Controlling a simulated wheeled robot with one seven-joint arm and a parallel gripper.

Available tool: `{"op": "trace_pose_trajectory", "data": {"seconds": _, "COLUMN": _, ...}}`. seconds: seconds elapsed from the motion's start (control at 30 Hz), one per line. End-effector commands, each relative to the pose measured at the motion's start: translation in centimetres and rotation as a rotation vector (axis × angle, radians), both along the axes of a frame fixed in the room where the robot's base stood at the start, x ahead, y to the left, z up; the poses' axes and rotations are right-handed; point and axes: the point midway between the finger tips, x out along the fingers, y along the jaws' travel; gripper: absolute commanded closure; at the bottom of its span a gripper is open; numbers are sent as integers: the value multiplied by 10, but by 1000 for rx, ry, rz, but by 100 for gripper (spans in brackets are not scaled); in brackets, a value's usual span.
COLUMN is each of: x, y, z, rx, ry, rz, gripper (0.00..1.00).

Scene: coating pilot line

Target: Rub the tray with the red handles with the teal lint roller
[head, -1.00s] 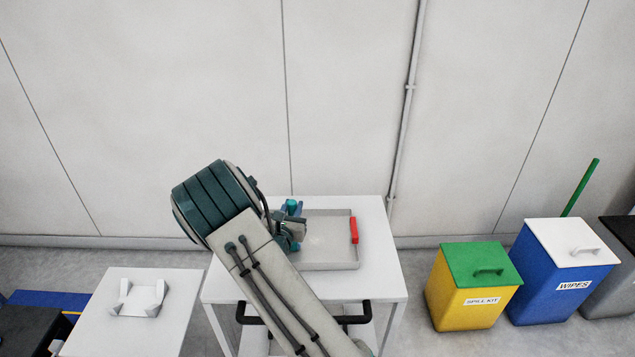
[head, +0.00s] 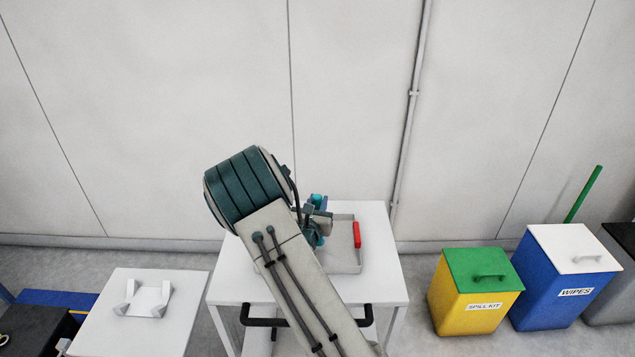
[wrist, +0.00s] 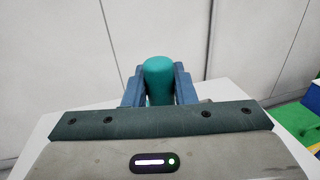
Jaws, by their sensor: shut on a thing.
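The grey tray (head: 345,262) lies on a white table, and one red handle (head: 357,235) shows at its right side. Its left part is hidden behind my arm. My gripper (head: 318,210) is over the tray's left part, near its back edge. In the wrist view my gripper (wrist: 159,85) is shut on the teal lint roller (wrist: 159,72), whose rounded teal end stands between the two blue fingers. The roller's lower end is hidden, so I cannot tell whether it touches the tray.
The white table (head: 384,285) has bare top around the tray. A smaller white stand (head: 125,335) with an empty holder (head: 143,299) is at left. A yellow spill kit bin (head: 470,300) and a blue wipes bin (head: 560,290) stand at right. A wall is behind.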

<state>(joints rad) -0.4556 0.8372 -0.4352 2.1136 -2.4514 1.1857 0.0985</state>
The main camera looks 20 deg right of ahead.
Motion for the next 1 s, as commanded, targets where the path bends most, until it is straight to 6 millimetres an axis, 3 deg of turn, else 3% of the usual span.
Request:
{"op": "trace_pose_trajectory", "data": {"seconds": 0.03, "x": 0, "y": 0, "z": 9, "rx": 0, "ry": -2, "rz": -1, "gripper": 100}}
{"op": "trace_pose_trajectory", "data": {"seconds": 0.43, "x": 0, "y": 1, "z": 42, "rx": 0, "ry": -2, "rz": 2, "gripper": 100}}
{"op": "trace_pose_trajectory", "data": {"seconds": 1.0, "x": 0, "y": 2, "z": 44, "rx": -1, "ry": -2, "rz": 2, "gripper": 100}}
